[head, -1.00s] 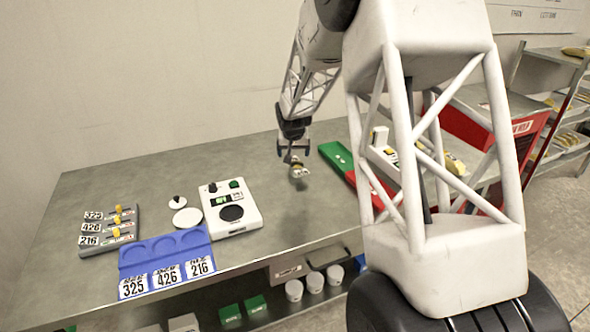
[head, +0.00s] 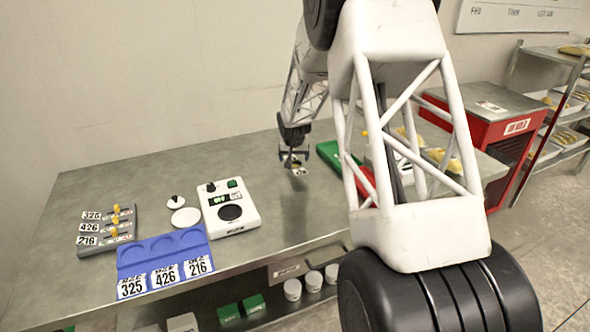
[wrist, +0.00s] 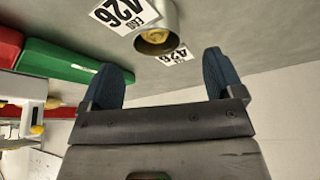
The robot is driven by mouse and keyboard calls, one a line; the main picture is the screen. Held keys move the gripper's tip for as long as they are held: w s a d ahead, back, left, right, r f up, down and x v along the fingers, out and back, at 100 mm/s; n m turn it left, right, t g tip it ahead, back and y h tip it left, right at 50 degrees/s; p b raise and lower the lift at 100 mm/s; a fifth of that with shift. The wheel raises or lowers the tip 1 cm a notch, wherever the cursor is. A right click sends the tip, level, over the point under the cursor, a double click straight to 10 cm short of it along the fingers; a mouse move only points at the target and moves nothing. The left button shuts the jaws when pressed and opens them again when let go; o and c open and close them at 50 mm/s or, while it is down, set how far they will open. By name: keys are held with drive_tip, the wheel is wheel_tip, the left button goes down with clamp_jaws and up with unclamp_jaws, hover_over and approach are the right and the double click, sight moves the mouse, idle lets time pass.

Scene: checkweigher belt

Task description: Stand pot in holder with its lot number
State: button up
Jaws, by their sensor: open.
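A silver-grey pot (wrist: 150,35) with yellow contents shows in the wrist view, just beyond my fingertips, with 426 labels (wrist: 125,12) on two sides of it. My gripper (head: 295,160) is open over the table at middle right; in the wrist view its two blue fingers (wrist: 170,75) are apart with nothing between them. In the head view the pot is small and partly hidden under my gripper. The blue holder (head: 140,257) stands at the front left with three round recesses, marked 325, 426 and 216 from left to right. The recesses look empty.
A white scale (head: 230,208) with a dark round plate stands beside the holder. A white disc (head: 186,217) and a small knobbed piece are left of it. A grey rack (head: 95,240) with numbered rows is far left. A green block (head: 328,152) lies right of my gripper.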

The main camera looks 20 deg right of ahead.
sight(295, 165)
drive_tip(key=shift+w+d+f, duration=0.1)
drive_tip(key=shift+w+f, duration=0.05)
drive_tip(key=shift+f, duration=0.35)
drive_tip(key=shift+f, duration=0.15)
drive_tip(key=shift+x, duration=2.45)
drive_tip(key=shift+d, duration=0.15)
drive_tip(key=shift+c, duration=0.3)
drive_tip(key=c, duration=1)
drive_tip(key=shift+c, duration=0.2)
drive_tip(key=shift+r, duration=1.7)
drive_tip(key=s+a, duration=0.1)
drive_tip(key=s, duration=0.4)
drive_tip(key=s+a+r, duration=0.1)
drive_tip(key=s, duration=0.4)
drive_tip(key=s+a, duration=0.2)
drive_tip(key=s, duration=0.3)
drive_tip(key=shift+s+r, duration=0.25)
drive_tip(key=shift+r, duration=0.05)
